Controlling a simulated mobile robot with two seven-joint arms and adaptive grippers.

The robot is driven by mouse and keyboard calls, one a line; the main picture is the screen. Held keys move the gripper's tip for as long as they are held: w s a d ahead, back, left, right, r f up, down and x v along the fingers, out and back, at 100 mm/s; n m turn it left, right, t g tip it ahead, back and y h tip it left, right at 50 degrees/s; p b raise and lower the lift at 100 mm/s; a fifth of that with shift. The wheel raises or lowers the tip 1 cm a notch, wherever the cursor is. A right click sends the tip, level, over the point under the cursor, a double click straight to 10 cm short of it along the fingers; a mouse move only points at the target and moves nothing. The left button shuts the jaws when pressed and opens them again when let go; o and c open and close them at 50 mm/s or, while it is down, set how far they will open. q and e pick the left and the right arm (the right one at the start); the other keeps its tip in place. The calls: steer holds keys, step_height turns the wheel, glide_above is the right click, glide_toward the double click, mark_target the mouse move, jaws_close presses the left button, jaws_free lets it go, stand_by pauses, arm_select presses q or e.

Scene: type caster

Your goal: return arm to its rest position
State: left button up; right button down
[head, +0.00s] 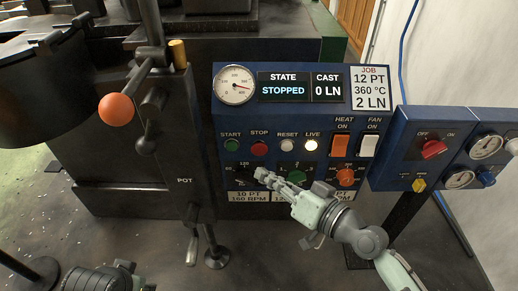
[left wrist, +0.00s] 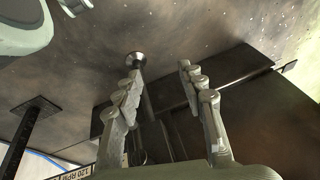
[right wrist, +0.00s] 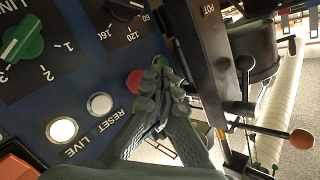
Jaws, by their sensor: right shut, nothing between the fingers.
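My right gripper (head: 268,180) is in front of the lower part of the blue control panel (head: 345,97), its fingers pointing left near the black dial. In the right wrist view my right gripper (right wrist: 162,72) is shut and empty, with its tips over the panel near the red stop button (right wrist: 134,82). Whether the tips touch the panel cannot be told. My left gripper (left wrist: 161,68) is open and empty in the left wrist view, with dark machine parts and the floor behind it. In the head view, the left arm shows only at the bottom left edge.
The green knob (head: 297,178) and orange knob (head: 346,177) are close to my right gripper. A lever with an orange ball (head: 116,109) sticks out left of the panel. A smaller blue box with a red switch (head: 433,149) stands at right. The display reads STOPPED.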

steer(key=shift+f, duration=0.1)
stand_by(0.6)
steer(key=s+d+f+n+g+h+p, duration=0.1)
steer(key=s+d+f+g+h, duration=0.2)
steer(key=d+f, duration=0.45)
steer(key=s+d+f+g+h, duration=0.1)
steer(key=s+d+f+h, duration=0.25)
steer(key=f, duration=0.65)
arm_select(q)
step_height(320, 180, down, 8)
steer(key=shift+w+d+r+g+p, duration=0.15)
steer(key=shift+w+r+g+p, duration=0.15)
steer(key=shift+w+p, duration=0.15)
arm_select(e)
steer(key=s+d+f+g+h, duration=0.2)
steer(key=s+d+f+h, duration=0.1)
steer(key=s+d, duration=0.2)
steer(key=s+d+f+m+g+h, duration=0.1)
steer(key=s+d+f+g+h, duration=0.1)
steer(key=s+d, duration=0.3)
steer(key=d+f+h, duration=0.1)
steer(key=d, duration=0.3)
steer(key=shift+d+f+g, duration=0.15)
steer(key=shift+f+g, duration=0.15)
steer(key=shift+f, duration=0.05)
